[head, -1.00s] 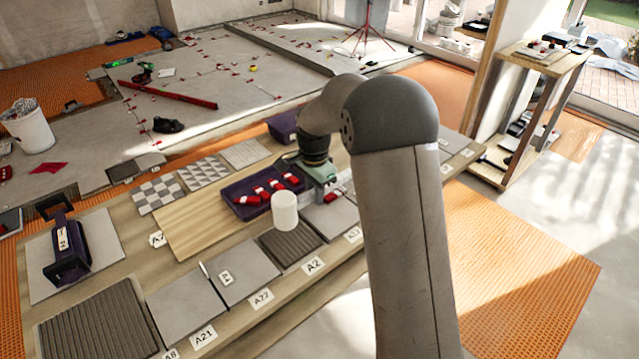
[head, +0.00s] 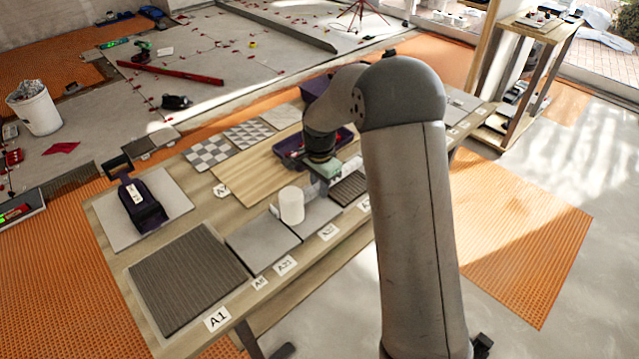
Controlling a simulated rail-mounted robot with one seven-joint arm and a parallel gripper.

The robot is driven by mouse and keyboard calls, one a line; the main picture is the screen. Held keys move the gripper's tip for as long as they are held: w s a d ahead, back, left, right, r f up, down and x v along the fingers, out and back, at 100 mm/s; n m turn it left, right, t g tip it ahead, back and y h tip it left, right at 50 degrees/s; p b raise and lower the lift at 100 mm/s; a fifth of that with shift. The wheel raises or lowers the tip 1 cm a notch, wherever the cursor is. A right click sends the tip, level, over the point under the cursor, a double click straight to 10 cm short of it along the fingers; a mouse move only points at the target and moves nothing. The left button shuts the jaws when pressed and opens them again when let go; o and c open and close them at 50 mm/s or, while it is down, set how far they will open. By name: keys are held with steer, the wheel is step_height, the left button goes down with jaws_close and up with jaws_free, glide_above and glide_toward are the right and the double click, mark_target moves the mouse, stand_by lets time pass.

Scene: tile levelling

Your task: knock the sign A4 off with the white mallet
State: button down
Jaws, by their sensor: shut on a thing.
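The white mallet (head: 291,206) shows as a pale cylindrical head over the grey tiles near the front edge of the bench. My gripper (head: 326,178) is shut on the mallet, just behind and right of its head. The handle is mostly hidden by the gripper and the head. I cannot make out a sign reading A4. The readable front-edge signs are A1 (head: 217,319), A8 (head: 260,282), A21 (head: 285,265) and A22 (head: 328,232). Another sign (head: 221,190) by the wooden board is too small to read surely.
The bench (head: 184,233) carries a dark ribbed tile (head: 189,276), patterned tiles (head: 207,153), a wooden board (head: 254,178) and a purple tray (head: 290,158) partly behind my arm. A purple tool (head: 141,205) sits on a pale tile at left. A shelf (head: 535,70) stands right.

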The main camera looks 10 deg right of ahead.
steer(key=shift+a+f+b, duration=0.1)
steer(key=shift+f+b, duration=1.45)
steer(key=shift+f, duration=1.4)
steer(key=w+a, duration=0.2)
steer(key=w, duration=0.1)
steer(key=shift+w+a, duration=0.15)
steer(key=shift+w, duration=0.05)
steer(key=shift+s+r+p, duration=0.2)
steer(key=shift+r+p, duration=0.2)
steer(key=shift+r, duration=0.05)
step_height(320, 180, up, 6)
steer(key=s+d+p, duration=0.1)
steer(key=p, duration=0.2)
steer(key=shift+s+d, duration=0.15)
steer(key=shift+s, duration=0.1)
steer(key=shift+r, duration=0.1)
